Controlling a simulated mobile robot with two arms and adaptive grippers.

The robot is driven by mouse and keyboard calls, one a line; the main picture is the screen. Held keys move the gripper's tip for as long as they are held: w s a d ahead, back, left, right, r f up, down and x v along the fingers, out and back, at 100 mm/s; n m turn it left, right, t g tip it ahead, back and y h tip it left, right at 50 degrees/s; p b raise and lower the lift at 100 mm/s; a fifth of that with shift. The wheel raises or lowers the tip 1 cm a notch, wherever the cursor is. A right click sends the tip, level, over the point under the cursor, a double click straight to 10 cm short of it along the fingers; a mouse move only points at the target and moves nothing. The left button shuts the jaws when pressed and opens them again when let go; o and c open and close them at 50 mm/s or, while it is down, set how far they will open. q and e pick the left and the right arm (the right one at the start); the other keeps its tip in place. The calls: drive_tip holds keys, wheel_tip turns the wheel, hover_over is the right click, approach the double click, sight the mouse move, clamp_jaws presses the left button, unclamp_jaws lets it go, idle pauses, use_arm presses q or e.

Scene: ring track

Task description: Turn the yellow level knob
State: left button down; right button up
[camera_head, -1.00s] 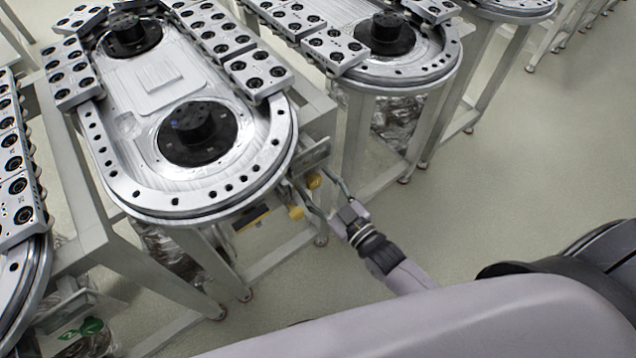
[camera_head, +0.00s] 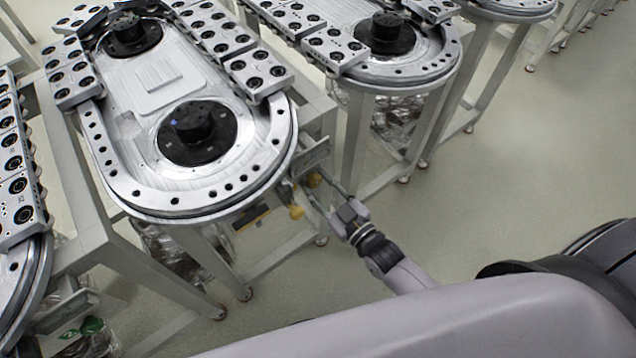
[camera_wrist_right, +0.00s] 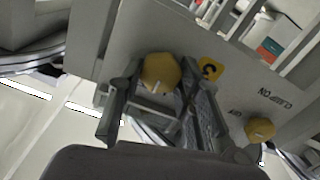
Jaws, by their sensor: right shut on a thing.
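Two yellow knobs sit on the side panel of the nearest ring track. One yellow knob (camera_head: 314,180) is between the fingers of my right gripper (camera_head: 320,190). In the right wrist view this knob (camera_wrist_right: 159,70) shows beyond the gripper (camera_wrist_right: 160,100), which is shut on it. A yellow tag with a black mark (camera_wrist_right: 210,68) is beside it. The second yellow knob (camera_head: 296,212) is free, and in the wrist view it (camera_wrist_right: 260,129) is by upside-down "CLAMP ON" and "OFF" lettering. No level label is readable. My left gripper is not in view.
The ring track (camera_head: 190,205) stands above the panel on a grey frame (camera_head: 210,270). A second ring track (camera_head: 400,80) stands to its right. Open floor (camera_head: 490,190) lies right of my right gripper.

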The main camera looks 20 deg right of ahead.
drive_tip(key=shift+m, duration=0.3)
drive_tip(key=shift+m+p, duration=0.55)
drive_tip(key=shift+m, duration=0.65)
drive_tip(key=m, duration=0.2)
drive_tip(key=shift+m, duration=0.4)
drive_tip(key=m, duration=0.2)
drive_tip(key=shift+d+m+p, duration=0.1)
drive_tip(key=shift+m+p, duration=0.2)
drive_tip(key=shift+p, duration=0.05)
drive_tip(key=shift+m, duration=1.6)
drive_tip(key=shift+f, duration=0.1)
drive_tip(key=o, duration=1.1)
